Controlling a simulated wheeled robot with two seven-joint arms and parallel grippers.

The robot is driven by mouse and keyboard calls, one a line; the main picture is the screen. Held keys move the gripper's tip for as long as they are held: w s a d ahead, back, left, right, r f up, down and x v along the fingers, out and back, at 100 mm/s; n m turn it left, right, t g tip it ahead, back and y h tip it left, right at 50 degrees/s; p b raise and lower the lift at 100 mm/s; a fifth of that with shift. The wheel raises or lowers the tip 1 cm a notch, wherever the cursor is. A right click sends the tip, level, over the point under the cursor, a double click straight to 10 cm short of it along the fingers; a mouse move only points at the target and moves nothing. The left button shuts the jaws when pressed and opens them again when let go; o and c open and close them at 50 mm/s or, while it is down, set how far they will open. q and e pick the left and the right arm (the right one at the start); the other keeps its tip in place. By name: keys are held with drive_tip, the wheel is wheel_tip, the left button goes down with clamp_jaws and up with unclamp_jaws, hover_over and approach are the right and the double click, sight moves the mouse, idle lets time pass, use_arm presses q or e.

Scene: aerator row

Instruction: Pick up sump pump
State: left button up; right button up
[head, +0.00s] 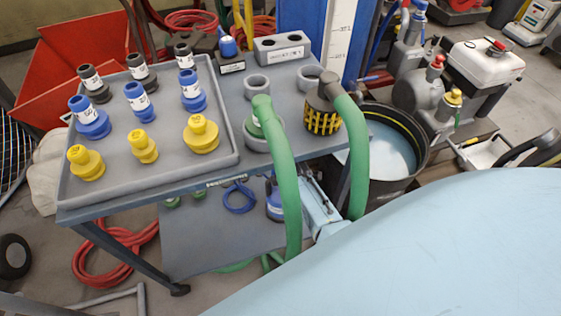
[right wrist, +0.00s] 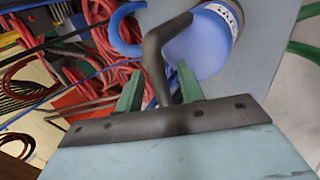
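A blue cylindrical body with a white label band, which looks like the sump pump (head: 275,207), stands on the lower shelf of the grey cart in the head view, partly hidden by a green hose. In the right wrist view the blue pump body (right wrist: 200,42) is close ahead, and its dark bent handle (right wrist: 157,55) reaches down between the two green fingers. My right gripper (right wrist: 160,92) is open around this handle, with a gap on both sides. In the head view it is beside the pump, partly hidden behind the hose. My left gripper is not in view.
The cart top carries a grey tray (head: 65,188) of black, blue and yellow fittings, and a yellow slotted strainer (head: 322,120). Green hoses (head: 284,185) hang down in front of the lower shelf (head: 205,245). A black tub (head: 412,160) stands right.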

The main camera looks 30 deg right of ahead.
clamp_jaws()
idle(1.1)
drive_tip(key=shift+w+r, duration=0.15)
drive_tip(key=shift+w, duration=0.05)
